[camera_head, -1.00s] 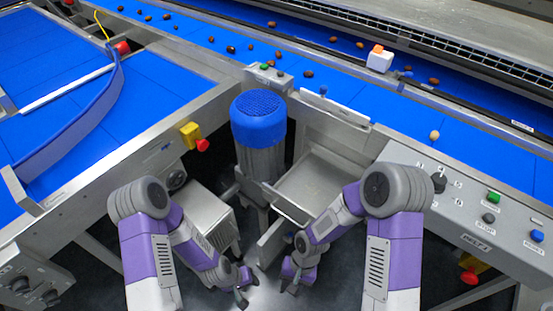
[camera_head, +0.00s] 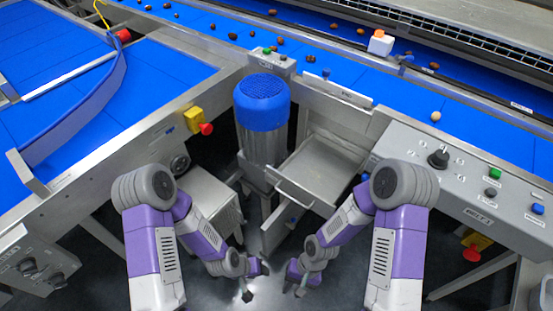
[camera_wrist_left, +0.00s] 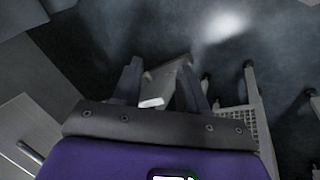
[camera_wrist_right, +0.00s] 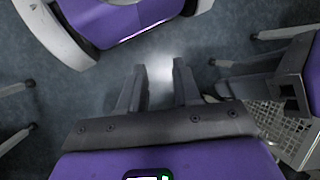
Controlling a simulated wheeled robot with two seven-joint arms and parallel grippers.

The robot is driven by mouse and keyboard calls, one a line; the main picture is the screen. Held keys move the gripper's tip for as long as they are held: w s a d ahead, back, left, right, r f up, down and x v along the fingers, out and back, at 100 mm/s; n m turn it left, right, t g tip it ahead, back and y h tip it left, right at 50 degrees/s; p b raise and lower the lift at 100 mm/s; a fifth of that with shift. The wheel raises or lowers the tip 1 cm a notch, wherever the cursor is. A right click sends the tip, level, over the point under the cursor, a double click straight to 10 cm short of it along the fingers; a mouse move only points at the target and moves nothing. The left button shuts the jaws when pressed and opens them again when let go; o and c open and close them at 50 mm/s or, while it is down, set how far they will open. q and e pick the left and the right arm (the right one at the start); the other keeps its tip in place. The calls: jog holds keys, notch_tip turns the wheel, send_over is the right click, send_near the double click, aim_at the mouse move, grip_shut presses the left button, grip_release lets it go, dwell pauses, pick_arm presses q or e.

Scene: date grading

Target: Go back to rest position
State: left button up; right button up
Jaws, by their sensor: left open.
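My left gripper (camera_head: 254,282) hangs low over the dark floor in the lower middle of the head view. In the left wrist view its fingers (camera_wrist_left: 160,85) stand apart, with a pale metal part seen between them; nothing appears held. My right gripper (camera_head: 294,284) hangs low beside it, a short gap to the right. In the right wrist view its fingers (camera_wrist_right: 160,85) are apart, with only the floor and a bright patch of light between them. Both grippers are clear of the belts and below the table level.
A blue-topped cylinder (camera_head: 262,110) and an open metal chute (camera_head: 318,170) stand just beyond the grippers. A grey control panel (camera_head: 470,180) is at right, a red emergency button (camera_head: 206,129) at left. Several dates and a small white-and-orange block (camera_head: 380,42) lie on the far blue belt.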

pick_arm(q)
jog(key=s+a+r+n+g+p, duration=0.1)
jog(key=s+a+r+p, duration=0.2)
jog(key=r+p, duration=0.4)
jog(key=shift+s+n+p, duration=0.25)
jog(key=shift+n+p, duration=0.05)
jog(key=shift+p, duration=0.2)
pick_arm(e)
jog(key=w+d+r+t, duration=0.2)
jog(key=d+r+t, duration=0.2)
jog(key=shift+w+d, duration=0.15)
jog(key=shift+d, duration=0.25)
pick_arm(q)
jog(key=shift+r, duration=0.1)
pick_arm(e)
jog(key=shift+d, duration=0.1)
dwell(0.3)
